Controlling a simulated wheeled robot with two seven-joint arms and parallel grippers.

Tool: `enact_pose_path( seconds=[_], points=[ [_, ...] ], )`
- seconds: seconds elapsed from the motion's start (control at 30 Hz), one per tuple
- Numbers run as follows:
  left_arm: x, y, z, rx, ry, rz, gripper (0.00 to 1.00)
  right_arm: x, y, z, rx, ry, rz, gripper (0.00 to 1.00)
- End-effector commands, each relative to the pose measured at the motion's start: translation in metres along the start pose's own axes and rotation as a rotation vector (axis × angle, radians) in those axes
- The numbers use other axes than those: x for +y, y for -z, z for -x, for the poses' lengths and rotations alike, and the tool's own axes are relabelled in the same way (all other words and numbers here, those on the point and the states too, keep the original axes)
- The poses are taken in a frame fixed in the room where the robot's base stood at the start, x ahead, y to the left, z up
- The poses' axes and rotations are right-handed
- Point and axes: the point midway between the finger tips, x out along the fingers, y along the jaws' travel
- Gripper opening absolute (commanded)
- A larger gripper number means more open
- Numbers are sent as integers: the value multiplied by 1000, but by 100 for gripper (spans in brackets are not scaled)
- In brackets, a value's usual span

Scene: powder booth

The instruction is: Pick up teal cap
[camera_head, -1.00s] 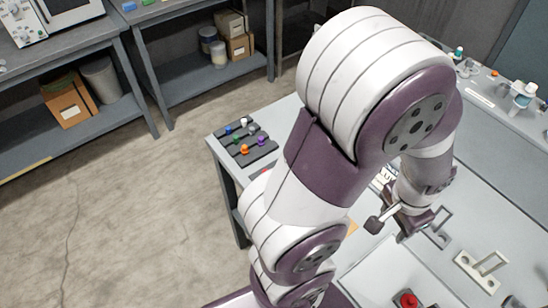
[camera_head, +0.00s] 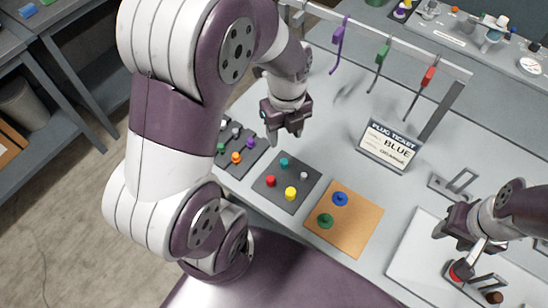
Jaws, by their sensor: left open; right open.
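The teal cap (camera_head: 284,162) stands near the far edge of a small dark mat (camera_head: 271,197), with a red cap (camera_head: 270,181), a yellow cap (camera_head: 290,193) and a grey cap (camera_head: 304,175). My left gripper (camera_head: 284,138) is open and empty, pointing down, a little beyond the teal cap in the picture. I cannot tell its exact height above the table. My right gripper (camera_head: 458,243) is open at the right, far from the teal cap, above the area by a red button (camera_head: 458,272).
A cork board (camera_head: 344,228) with a blue cap (camera_head: 340,198) and a green cap (camera_head: 325,221) lies right of the mat. A dark rack (camera_head: 238,151) of coloured caps is to its left. A ticket sign (camera_head: 389,147) reading BLUE stands behind. A rail with hanging hooks (camera_head: 383,52) spans the back.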

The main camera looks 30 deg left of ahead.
Motion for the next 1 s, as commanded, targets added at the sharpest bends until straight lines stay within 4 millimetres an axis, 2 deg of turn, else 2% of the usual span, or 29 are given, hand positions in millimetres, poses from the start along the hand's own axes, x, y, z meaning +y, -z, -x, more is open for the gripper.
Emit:
enact_pose_path(
  seconds=[0.2, 0.47, 0.63, 0.73, 0.93, 1.0],
  points=[
    [1, 1, -47, 4, -6, -13, 52, 0, 0, 2, 0, 0, 0, 45],
    [0, 3, -83, 4, -5, -13, 52, 0, 1, 5, 0, 0, 0, 45],
    [-2, 6, -115, 3, -3, -12, 52, 0, 1, 9, 0, 0, 0, 45],
    [-3, 6, -123, 1, -1, -12, 52, 0, 1, 9, 0, 0, 0, 45],
    [-3, 5, -124, 0, 0, -11, 52, 0, 1, 8, 0, 0, 0, 45],
    [-3, 5, -124, 0, 0, -11, 29, 0, 1, 8, 0, 0, 0, 45]
  ],
)
